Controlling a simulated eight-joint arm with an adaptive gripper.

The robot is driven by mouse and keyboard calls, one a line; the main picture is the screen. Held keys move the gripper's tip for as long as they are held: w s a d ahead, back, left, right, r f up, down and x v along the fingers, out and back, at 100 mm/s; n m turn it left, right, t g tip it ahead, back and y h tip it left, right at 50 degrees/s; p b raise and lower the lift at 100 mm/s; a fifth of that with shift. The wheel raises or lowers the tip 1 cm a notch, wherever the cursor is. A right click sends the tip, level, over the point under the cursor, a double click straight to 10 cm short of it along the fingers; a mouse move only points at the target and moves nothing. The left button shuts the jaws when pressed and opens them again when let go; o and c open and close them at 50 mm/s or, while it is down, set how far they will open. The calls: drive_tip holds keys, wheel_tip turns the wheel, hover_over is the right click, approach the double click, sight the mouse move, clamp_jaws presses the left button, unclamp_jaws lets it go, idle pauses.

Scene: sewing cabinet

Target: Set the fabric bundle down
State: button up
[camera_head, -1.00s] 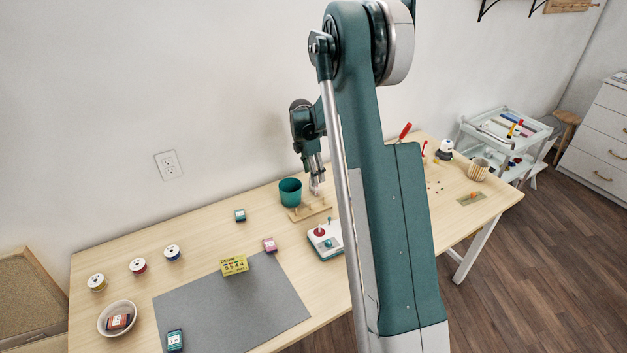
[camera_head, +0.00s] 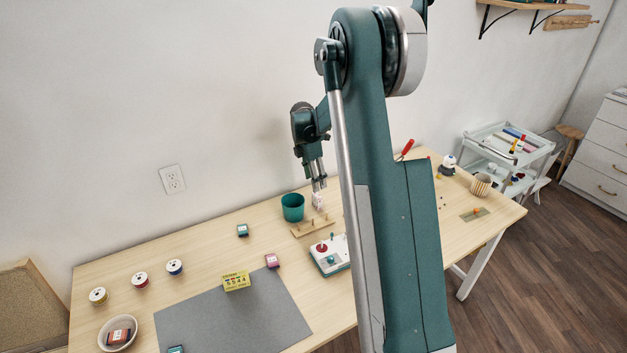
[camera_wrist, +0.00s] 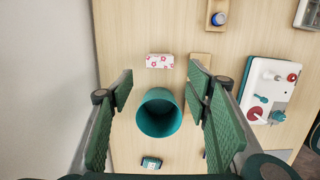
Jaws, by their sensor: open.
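The fabric bundle (camera_wrist: 160,61), white with pink flowers, rests on the table beside the wooden peg rack (camera_wrist: 200,70) and just past the teal cup (camera_wrist: 158,113). In the head view the bundle (camera_head: 317,200) stands right of the cup (camera_head: 292,207), behind the rack (camera_head: 313,227). My gripper (camera_wrist: 161,80) is open, its two fingers wide apart and empty. In the head view my gripper (camera_head: 318,185) is just above the bundle, pointing down. Whether a fingertip touches it is hard to tell there.
A white control box with knobs (camera_head: 331,255) stands in front of the rack. A grey mat (camera_head: 235,318), a yellow box (camera_head: 236,281), small bundles, thread spools (camera_head: 140,279) and a bowl (camera_head: 104,331) are to the left. Table behind the mat is mostly clear.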

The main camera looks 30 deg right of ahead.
drive_tip(key=s+a+r+m+t, duration=0.4)
drive_tip(key=s+a+r+m, duration=0.4)
drive_tip(key=s+a+r, duration=1.2)
drive_tip(key=s+a+m+t+y, duration=0.1)
drive_tip(key=s+a+m, duration=0.4)
drive_tip(key=s, duration=0.7)
drive_tip(key=s+a+m+t, duration=0.2)
drive_tip(key=s+a+m, duration=0.3)
drive_tip(key=s, duration=0.7)
drive_tip(key=shift+s+a+y, duration=0.3)
drive_tip(key=shift+s+y, duration=0.05)
drive_tip(key=shift+y, duration=0.05)
